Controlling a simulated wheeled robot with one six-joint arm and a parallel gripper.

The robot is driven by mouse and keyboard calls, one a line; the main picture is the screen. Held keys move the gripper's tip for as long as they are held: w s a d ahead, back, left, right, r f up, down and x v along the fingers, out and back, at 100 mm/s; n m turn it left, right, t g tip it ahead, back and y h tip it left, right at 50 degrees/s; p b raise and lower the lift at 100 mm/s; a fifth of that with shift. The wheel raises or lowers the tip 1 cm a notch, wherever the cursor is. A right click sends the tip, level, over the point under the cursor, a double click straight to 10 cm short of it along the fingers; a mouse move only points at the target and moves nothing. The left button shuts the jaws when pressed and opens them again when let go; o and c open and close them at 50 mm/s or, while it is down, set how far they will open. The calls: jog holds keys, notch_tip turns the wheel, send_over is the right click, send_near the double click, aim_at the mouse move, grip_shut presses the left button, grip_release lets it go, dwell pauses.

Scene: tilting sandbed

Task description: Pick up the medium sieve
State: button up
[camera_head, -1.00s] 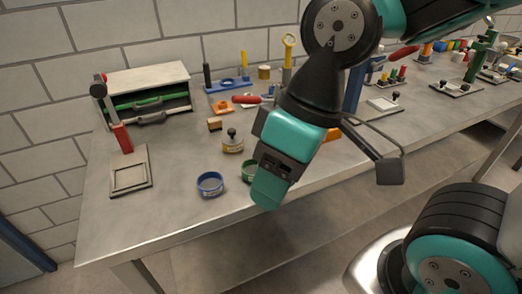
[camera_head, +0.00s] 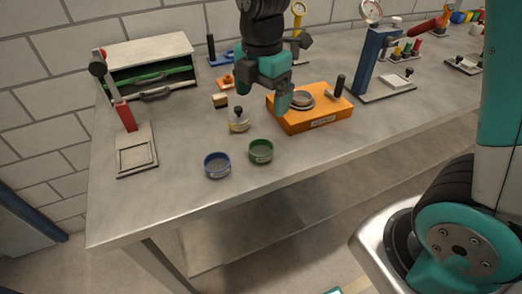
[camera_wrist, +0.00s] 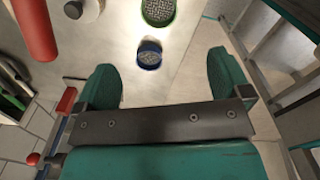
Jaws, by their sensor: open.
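A blue-rimmed sieve (camera_head: 217,165) and a green-rimmed sieve (camera_head: 261,151) sit side by side near the bench's front edge. In the wrist view, the blue sieve (camera_wrist: 149,54) and the green sieve (camera_wrist: 158,10) show mesh, and the green one is cut by the top edge. Which is the medium one I cannot tell for sure. My gripper (camera_head: 264,88) is open and empty above the bench, behind the two sieves in the head view. In the wrist view my gripper (camera_wrist: 163,80) has its fingers wide apart, with the blue sieve beyond the gap.
An orange block (camera_head: 318,117) bearing a grey round dish (camera_head: 302,100) stands right of the sieves. A yellow-based, black-knobbed piece (camera_head: 239,122) stands behind them. A red-handled lever stand (camera_head: 137,150) and a drawer box (camera_head: 150,75) are at left. The bench front left is clear.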

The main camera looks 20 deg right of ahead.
send_over(261, 153)
notch_tip(261, 153, down, 10)
jog(key=shift+d+r+p, duration=0.1)
jog(key=shift+p, duration=0.2)
jog(key=shift+f+p, duration=0.5)
jog(key=shift+f, duration=2.25)
jog(key=shift+c, duration=0.3)
jog(key=c, duration=1)
